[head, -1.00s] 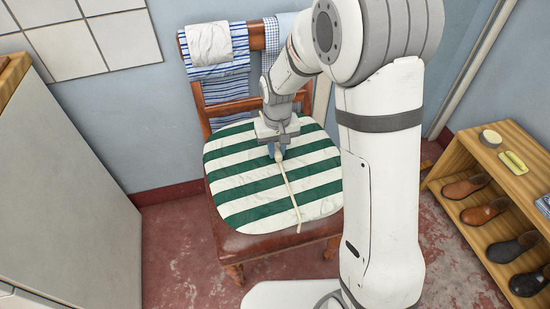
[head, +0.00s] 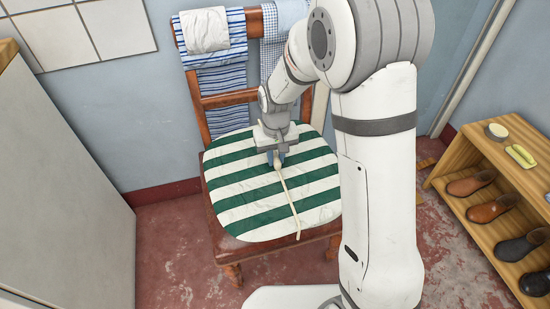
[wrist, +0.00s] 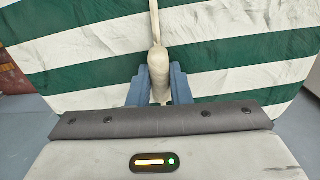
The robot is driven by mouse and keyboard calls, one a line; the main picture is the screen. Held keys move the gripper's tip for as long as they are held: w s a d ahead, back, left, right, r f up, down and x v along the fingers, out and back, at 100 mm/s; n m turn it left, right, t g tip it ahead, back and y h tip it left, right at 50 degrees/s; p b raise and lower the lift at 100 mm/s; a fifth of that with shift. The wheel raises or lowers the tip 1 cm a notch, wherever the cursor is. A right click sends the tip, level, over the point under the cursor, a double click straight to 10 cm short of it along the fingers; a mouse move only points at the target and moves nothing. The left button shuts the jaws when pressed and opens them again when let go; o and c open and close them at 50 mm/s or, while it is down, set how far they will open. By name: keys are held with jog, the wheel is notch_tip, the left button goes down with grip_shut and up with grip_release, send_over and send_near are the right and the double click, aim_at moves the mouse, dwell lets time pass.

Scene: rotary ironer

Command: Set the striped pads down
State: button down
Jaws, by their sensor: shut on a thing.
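A round green-and-white striped pad (head: 245,205) lies over the seat of a wooden chair (head: 213,218); a close gap beneath it cannot be ruled out. A cream strap (head: 291,205) runs across its top to the front edge and ends in a thick knob at my gripper. My gripper (head: 278,162) is above the rear middle of the pad. In the wrist view, its blue fingers (wrist: 160,88) are shut on the strap's cream knob (wrist: 159,65). The pad also fills the wrist view (wrist: 230,55). No second pad is distinguishable.
Striped and checked cloths (head: 222,85) and a white cloth (head: 204,30) hang over the chair's back. A grey cabinet (head: 60,190) stands at left. A wooden shoe rack (head: 465,150) with several shoes stands at right. Red floor is bare before the chair.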

jog(key=c, duration=1.3)
grip_release()
notch_tip(320, 180, up, 12)
jog(key=p, duration=0.4)
jog(key=s+d+r+m, duration=0.1)
jog(key=s+d, duration=0.3)
jog(key=s, duration=0.2)
jog(key=s+d+r+m, duration=0.1)
jog(key=s+d+r, duration=0.1)
jog(key=s+d, duration=0.3)
jog(key=s+d+r+m+t, duration=0.1)
jog(key=s+d+r, duration=0.1)
jog(key=s+d, duration=0.3)
jog(key=shift+s+d+r, duration=0.1)
jog(key=shift+s+r, duration=0.05)
jog(key=shift+s, duration=0.8)
jog(key=shift+s+d+r, duration=0.1)
jog(key=shift+s, duration=0.85)
